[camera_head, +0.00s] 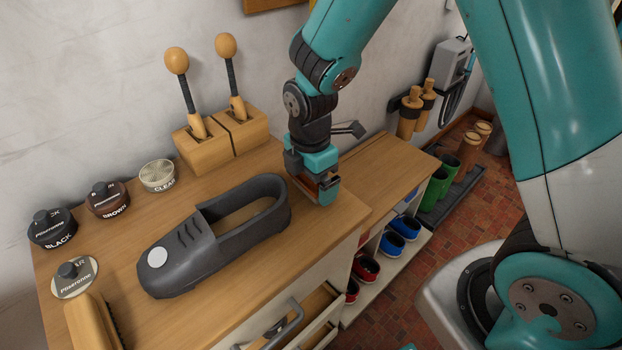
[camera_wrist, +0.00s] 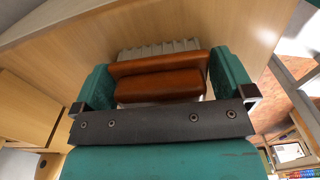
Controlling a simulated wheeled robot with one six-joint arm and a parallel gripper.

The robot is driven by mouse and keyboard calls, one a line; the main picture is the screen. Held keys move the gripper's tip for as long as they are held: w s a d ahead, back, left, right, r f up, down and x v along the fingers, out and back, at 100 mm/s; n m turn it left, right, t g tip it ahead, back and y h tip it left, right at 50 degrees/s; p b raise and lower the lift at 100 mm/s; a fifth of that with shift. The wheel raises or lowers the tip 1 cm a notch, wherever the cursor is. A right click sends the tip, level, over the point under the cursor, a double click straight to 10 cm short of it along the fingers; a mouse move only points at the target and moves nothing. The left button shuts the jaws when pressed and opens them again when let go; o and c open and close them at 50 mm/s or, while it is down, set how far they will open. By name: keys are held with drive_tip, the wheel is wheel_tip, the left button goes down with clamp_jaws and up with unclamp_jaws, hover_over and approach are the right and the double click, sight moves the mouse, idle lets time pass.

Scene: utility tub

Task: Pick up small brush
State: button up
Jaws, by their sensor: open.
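In the wrist view, a small brush (camera_wrist: 160,87) with a glossy brown wooden back and pale grey bristles (camera_wrist: 160,47) lies between the fingers of my gripper (camera_wrist: 160,68). The gripper is open, with one teal finger on each side of the brush. A narrow gap shows at each end, though I cannot tell whether either finger touches. In the head view, my gripper (camera_head: 318,190) is low over the right end of the wooden cabinet top. It largely hides the brush there.
A dark grey shoe-shaped holder (camera_head: 185,250) stands just left of my gripper. Polish tins (camera_head: 108,199) and a wooden block with two knobbed handles (camera_head: 220,138) are along the wall. A larger brush (camera_head: 88,325) lies at the front left. An open drawer (camera_head: 300,318) juts out below.

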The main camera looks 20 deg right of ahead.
drive_tip(key=c, duration=0.7)
drive_tip(key=shift+r, duration=0.15)
wheel_tip(320, 180, up, 20)
drive_tip(key=shift+f+p, duration=0.1)
drive_tip(key=shift+p, duration=0.95)
drive_tip(key=shift+o, duration=0.8)
